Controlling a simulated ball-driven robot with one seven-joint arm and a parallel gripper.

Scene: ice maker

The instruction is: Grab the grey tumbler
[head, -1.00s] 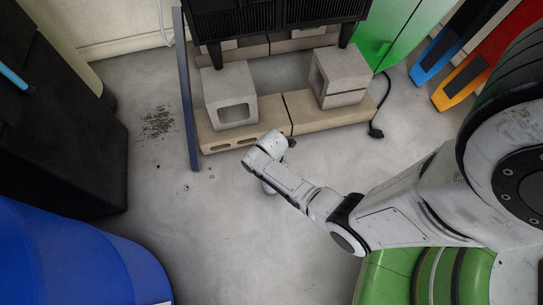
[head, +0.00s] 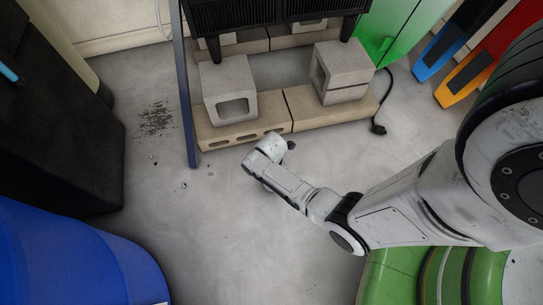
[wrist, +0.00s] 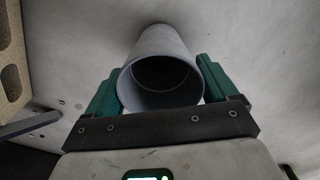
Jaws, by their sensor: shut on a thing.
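The grey tumbler (wrist: 160,78) is a plain cylinder, seen in the wrist view with its open mouth toward the camera. My gripper (wrist: 158,70) has green fingers, one on each side of the tumbler, and is shut on it. The far end of the tumbler is hidden by its own body. In the head view my arm reaches left over the concrete floor. There, the gripper and the tumbler are hidden behind the wrist.
Concrete blocks (head: 230,90) stand on tan bricks (head: 240,134) under a black appliance (head: 270,14), just beyond my wrist. A dark blue post (head: 186,95) stands to their left. A blue barrel (head: 70,260) is at the lower left. The floor (head: 215,225) left of my arm is clear.

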